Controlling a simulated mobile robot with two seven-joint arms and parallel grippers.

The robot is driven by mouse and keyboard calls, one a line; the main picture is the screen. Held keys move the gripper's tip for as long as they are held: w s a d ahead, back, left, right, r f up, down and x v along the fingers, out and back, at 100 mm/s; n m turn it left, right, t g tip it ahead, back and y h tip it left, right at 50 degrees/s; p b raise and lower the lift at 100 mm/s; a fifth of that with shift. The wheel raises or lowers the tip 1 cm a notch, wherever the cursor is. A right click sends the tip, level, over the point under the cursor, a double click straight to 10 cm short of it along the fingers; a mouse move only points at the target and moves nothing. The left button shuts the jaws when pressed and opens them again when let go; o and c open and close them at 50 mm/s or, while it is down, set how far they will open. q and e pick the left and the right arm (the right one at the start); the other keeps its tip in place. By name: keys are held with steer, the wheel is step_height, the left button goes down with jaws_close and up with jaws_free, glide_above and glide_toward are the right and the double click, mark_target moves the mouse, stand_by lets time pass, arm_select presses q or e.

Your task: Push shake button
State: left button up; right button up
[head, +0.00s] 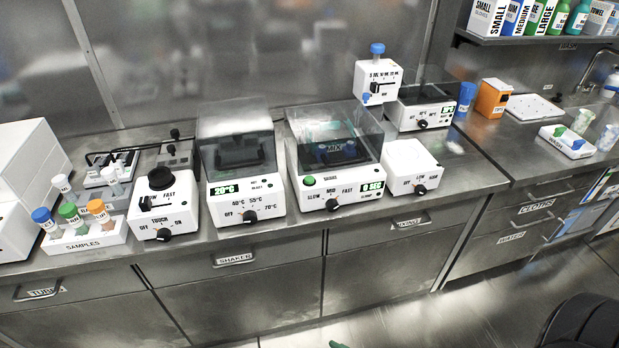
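The shaker (318,203) is a white box with a clear, tinted lid (338,125), standing in the middle of the steel counter. On its front panel is a round green button (309,181) beside small lettering that seems to read SHAKE. A dark knob (332,203) sits under the SLOW, MID and FAST marks. A green-lit display (372,188) appears to read 0 SEC. Neither of my grippers can be made out in the head view.
Left of the shaker stand a heater with a 20°C display (222,189), a vortex mixer (162,210) and a samples rack (85,240) with capped tubes. A white box with a LOW-HIGH knob (410,165) stands close on its right. The counter's front strip (290,222) is clear.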

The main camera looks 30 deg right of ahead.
jaws_close()
stand_by(0.4)
stand_by(1.1)
